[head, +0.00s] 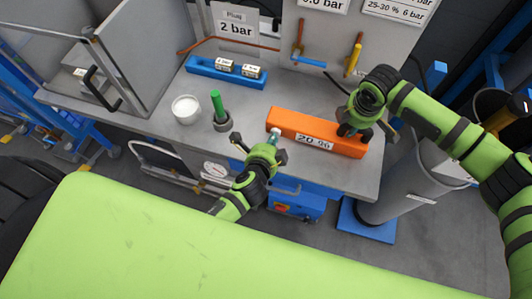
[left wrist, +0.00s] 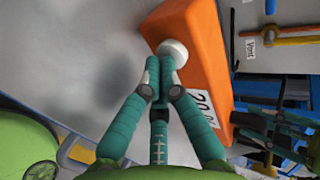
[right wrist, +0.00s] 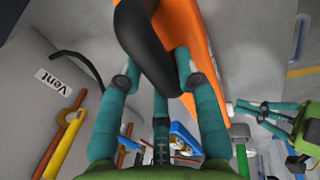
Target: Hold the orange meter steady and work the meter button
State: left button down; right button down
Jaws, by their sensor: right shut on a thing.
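The orange meter (head: 325,136) is a long block with a "20 %" label, lying on the grey bench top. Its round whitish button (left wrist: 173,52) sticks out of its left end. My left gripper (left wrist: 160,88) is shut and empty, its fingertips together right at the button; I cannot tell whether they touch it. In the head view my left gripper (head: 268,144) partly covers that end. My right gripper (right wrist: 157,78) is shut on the meter's black handle (right wrist: 147,42). In the head view the right gripper (head: 355,130) hides most of the handle at the meter's right end.
A white cup (head: 186,109) and a green-topped peg in a grey holder (head: 221,120) stand left of the meter. A blue tray (head: 215,75) lies behind. A grey cylinder (head: 415,175) stands right.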

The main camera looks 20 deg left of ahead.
pick_arm(q)
jog(key=s, duration=0.3)
jog(key=shift+s, duration=0.15)
pick_arm(e)
jog(key=shift+s+f, duration=0.2)
pick_arm(q)
jog(key=v, duration=1)
jog(key=shift+s, duration=0.2)
pick_arm(e)
jog(key=shift+r, duration=0.1)
jog(key=c, duration=0.8)
grip_release()
jog(key=shift+w, duration=0.1)
pick_arm(q)
jog(key=shift+w, duration=0.1)
pick_arm(e)
jog(key=shift+w, duration=0.1)
jog(key=shift+r, duration=0.1)
